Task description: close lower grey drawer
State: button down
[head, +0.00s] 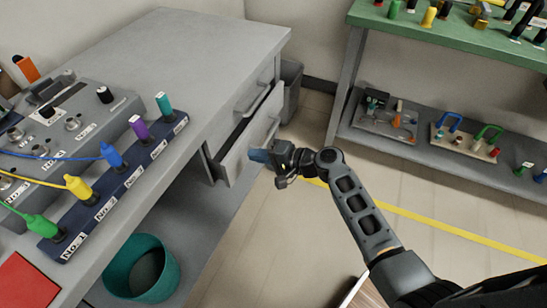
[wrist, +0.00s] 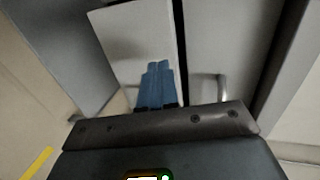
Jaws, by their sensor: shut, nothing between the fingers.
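The lower grey drawer (head: 248,142) is pulled partway out of the grey bench, with a dark gap behind its front panel. Its front also shows as a pale panel in the wrist view (wrist: 130,35). The closed upper grey drawer (head: 262,88) has a bar handle and sits above it. My gripper (head: 258,156) is at the outer face of the lower drawer front, near its lower part. Its blue fingers (wrist: 157,85) are shut together and empty, and point at that panel. I cannot tell whether the fingertips touch it. The lower drawer's handle is largely hidden.
The bench top (head: 190,45) carries a control box and a rack of coloured plugs (head: 110,185). A teal bin (head: 142,268) stands below on the left. A grey bin (head: 291,85) stands behind the bench. A green-topped shelf (head: 460,32) is at right; the floor between is clear.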

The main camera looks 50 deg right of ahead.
aim_at(233, 146)
jog(key=shift+w+a, duration=0.25)
jog(key=shift+w, duration=0.45)
jog(key=shift+w+a, duration=0.2)
jog(key=shift+w, duration=0.5)
jog(key=w, duration=0.1)
jog(key=w+a+b, duration=0.1)
jog(key=w, duration=0.2)
jog(key=shift+w+a, duration=0.1)
jog(key=shift+a, duration=0.2)
jog(key=shift+w+r, duration=0.15)
jog(key=shift+r, duration=0.05)
